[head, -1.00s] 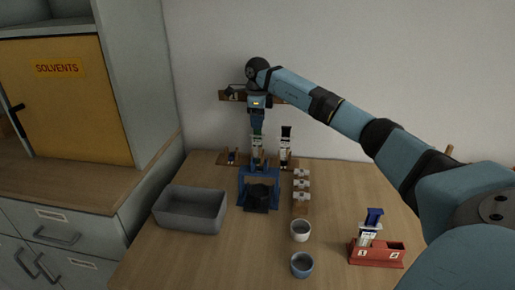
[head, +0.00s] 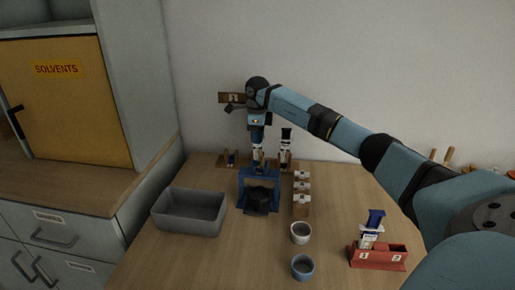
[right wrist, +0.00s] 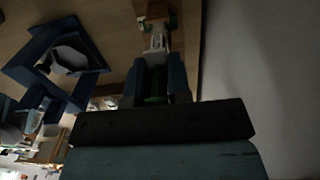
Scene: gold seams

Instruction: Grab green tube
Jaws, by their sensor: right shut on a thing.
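My right gripper (head: 257,137) points down at the back of the table, behind the blue stand (head: 243,180). It is shut on the upper end of the green tube (head: 257,154), whose white label shows below the fingers. The tube is upright at the wooden rack (head: 224,163); I cannot tell whether its lower end is still seated. In the right wrist view, green (right wrist: 155,86) shows between the dark jaws, with a white label (right wrist: 155,43) beyond. My left gripper is not in view.
A black-capped tube (head: 286,147) stands close right of the gripper. A grey bin (head: 186,218) is at left, a row of white-topped blocks (head: 302,199) at centre. A white cup (head: 300,239), blue cup (head: 302,272) and red rack (head: 377,263) with a blue-topped tube (head: 374,222) are nearer.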

